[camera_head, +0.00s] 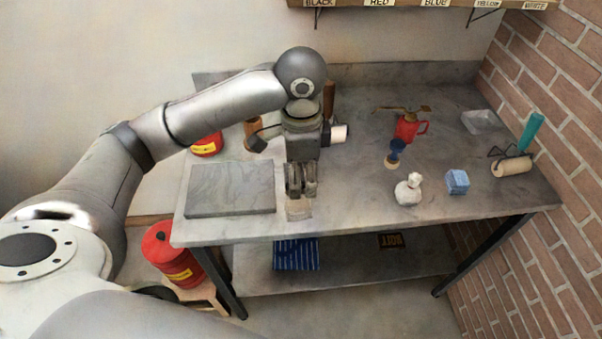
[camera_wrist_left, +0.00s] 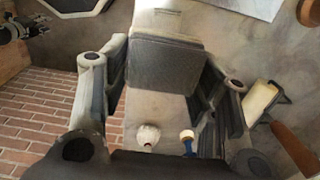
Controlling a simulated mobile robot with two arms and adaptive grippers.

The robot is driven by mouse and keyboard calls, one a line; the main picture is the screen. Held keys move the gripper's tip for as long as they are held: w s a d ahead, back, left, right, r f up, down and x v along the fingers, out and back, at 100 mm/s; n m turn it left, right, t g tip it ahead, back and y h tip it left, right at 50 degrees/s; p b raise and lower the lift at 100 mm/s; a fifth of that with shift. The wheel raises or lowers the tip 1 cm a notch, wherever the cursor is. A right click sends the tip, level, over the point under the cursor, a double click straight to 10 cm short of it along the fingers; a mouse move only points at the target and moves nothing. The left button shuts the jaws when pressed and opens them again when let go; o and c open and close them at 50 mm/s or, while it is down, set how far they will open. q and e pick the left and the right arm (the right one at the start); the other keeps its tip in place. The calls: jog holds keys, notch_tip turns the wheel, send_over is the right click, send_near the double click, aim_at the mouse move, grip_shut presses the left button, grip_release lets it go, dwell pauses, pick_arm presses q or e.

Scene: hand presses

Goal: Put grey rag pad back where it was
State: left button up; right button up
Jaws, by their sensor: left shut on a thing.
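The grey rag pad (camera_head: 298,210) is a small pale grey block under my left gripper (camera_head: 301,190), near the front edge of the grey workbench (camera_head: 345,215). In the left wrist view the grey pad (camera_wrist_left: 165,62) sits between the two fingers of my left gripper (camera_wrist_left: 165,75), which is shut on it. The gripper points downward, just right of the stone slab. I cannot tell whether the pad touches the bench top. My right gripper is not in view.
A flat grey slab (camera_head: 230,190) lies left of the gripper. To the right stand a white cloth dabber (camera_head: 408,191), a blue block (camera_head: 457,181), a blue-handled tool (camera_head: 395,151), a red oil can (camera_head: 408,128) and a roller (camera_head: 512,165). The bench between gripper and dabber is clear.

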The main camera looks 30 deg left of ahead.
pick_arm(q)
jog(key=w+a+f, duration=0.1)
jog(key=w+f, duration=0.1)
jog(key=w, duration=0.1)
jog(key=w+a+f, duration=0.2)
jog(key=w+f, duration=0.1)
jog(key=w+a+f+p, duration=0.1)
jog(key=w+f, duration=0.1)
jog(key=w, duration=0.2)
jog(key=shift+a+f, duration=0.2)
jog(key=shift+f, duration=0.15)
jog(key=shift+w+a+f, duration=0.15)
jog(key=shift+w+f, duration=0.15)
jog(key=shift+f, duration=0.15)
jog(key=shift+w+a+f, duration=0.1)
jog(key=shift+w+f, duration=0.1)
jog(key=shift+f, duration=0.1)
notch_tip(320, 180, down, 2)
jog(key=shift+f+p, duration=0.15)
jog(key=shift+p, duration=0.5)
jog(key=shift+f, duration=0.35)
jog(key=shift+f, duration=0.1)
jog(key=o, duration=0.9)
